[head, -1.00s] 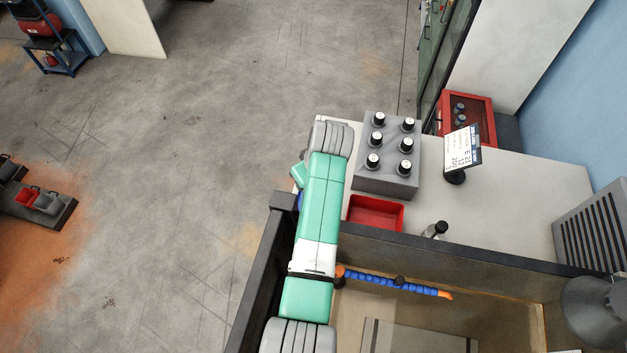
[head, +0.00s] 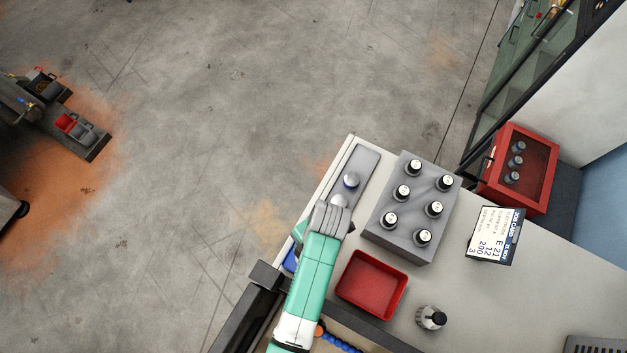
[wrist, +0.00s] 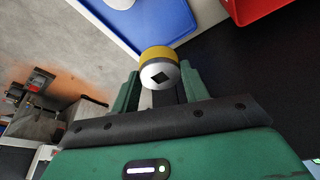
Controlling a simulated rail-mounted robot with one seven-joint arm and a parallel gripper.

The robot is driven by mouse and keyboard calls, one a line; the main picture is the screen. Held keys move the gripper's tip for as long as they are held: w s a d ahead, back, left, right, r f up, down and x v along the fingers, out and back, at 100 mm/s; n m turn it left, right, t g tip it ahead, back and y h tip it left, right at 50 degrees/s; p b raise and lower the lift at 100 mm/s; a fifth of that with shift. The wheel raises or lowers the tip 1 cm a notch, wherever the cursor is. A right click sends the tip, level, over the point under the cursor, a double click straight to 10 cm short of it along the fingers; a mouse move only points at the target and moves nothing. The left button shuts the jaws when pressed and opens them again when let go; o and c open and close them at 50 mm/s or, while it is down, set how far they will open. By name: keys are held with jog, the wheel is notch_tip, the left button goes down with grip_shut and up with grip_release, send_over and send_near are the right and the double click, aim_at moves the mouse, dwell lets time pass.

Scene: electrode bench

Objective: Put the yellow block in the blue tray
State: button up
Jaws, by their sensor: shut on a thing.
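The yellow block (wrist: 158,53) is in the wrist view, a short round piece with a yellow side and a silver end face with a dark diamond-shaped hole. My gripper (wrist: 160,84) is shut on it, with a green finger on each side. The blue tray (wrist: 158,18) lies beyond the block at the top of the wrist view, partly out of frame. I cannot tell the height of the block above it.
A red tray (head: 372,285) stands right of my arm, also at the wrist view's top right. Open floor lies left.

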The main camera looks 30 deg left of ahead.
notch_tip(320, 180, down, 9)
jog(key=shift+r, duration=0.2)
dwell(0.3)
jog(key=o, duration=1.3)
jog(key=shift+f, duration=0.15)
jog(key=v, duration=1.2)
